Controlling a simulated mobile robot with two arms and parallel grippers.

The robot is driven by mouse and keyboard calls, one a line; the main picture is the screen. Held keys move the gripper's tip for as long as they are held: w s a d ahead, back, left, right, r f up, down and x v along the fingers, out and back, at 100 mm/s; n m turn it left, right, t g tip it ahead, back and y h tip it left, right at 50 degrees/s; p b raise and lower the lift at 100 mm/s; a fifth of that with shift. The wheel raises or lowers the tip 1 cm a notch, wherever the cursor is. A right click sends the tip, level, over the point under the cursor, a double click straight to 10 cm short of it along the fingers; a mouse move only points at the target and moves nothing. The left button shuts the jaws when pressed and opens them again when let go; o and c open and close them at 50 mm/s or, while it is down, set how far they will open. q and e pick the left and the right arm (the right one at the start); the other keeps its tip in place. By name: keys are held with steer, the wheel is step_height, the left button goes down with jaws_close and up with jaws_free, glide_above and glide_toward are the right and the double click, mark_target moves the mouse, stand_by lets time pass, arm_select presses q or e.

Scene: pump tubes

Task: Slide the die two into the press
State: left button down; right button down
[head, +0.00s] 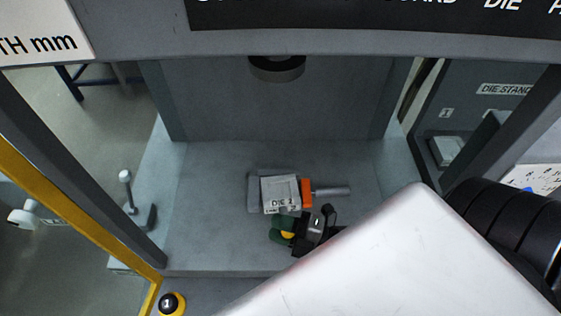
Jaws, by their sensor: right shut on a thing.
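Die two (281,194) is a light grey block marked "DIE 2", with an orange collar and a grey rod handle pointing right. It sits inside the press, on or just above the grey press bed (205,225); I cannot tell which. A darker grey piece shows at the die's left side. My right gripper (308,221), dark with green and yellow parts, is at the die's near right side, shut on it. The exact contact is partly hidden. The round dark press ram (277,68) hangs above, farther back. My left gripper is not in view.
A yellow guard frame (75,218) and grey post stand at left. A T-shaped lever (127,190) stands on the bed's left side. A die stand (475,110) is at right. The bed left of the die is clear. A black and yellow button (171,303) is in front.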

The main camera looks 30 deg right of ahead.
mark_target(282, 213)
steer(key=shift+w+d, duration=0.7)
steer(key=shift+w, duration=0.05)
steer(key=shift+w+d+r, duration=0.1)
steer(key=shift+w+d, duration=0.35)
steer(key=shift+w, duration=0.15)
steer(key=c, duration=1.1)
jaws_free()
steer(key=shift+w, duration=0.1)
steer(key=o, duration=0.4)
steer(key=shift+d, duration=0.1)
